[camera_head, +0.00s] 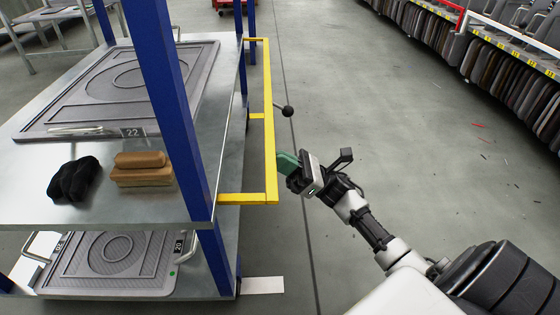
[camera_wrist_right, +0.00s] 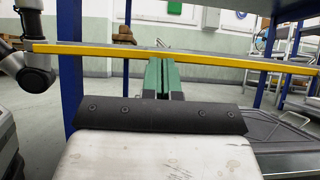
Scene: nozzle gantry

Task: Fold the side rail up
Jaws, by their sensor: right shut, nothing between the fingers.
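The yellow side rail (camera_head: 268,120) stands out sideways from the right side of the blue-posted rack, level with its upper shelf. It also crosses the right wrist view as a yellow bar (camera_wrist_right: 200,55). My right gripper (camera_head: 287,162) has green fingers, shut with nothing between them. It is just right of the rail's outer bar, near its front corner. In the right wrist view the green fingertips (camera_wrist_right: 159,68) point toward the bar and overlap its lower edge; I cannot tell whether they touch. My left gripper is not in view.
A black ball knob (camera_head: 287,111) on a thin rod sits beside the rail. The upper shelf (camera_head: 110,205) holds a grey panel (camera_head: 130,85), brown blocks (camera_head: 143,175) and black gloves (camera_head: 73,180). The floor (camera_head: 400,120) to the right is mostly clear.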

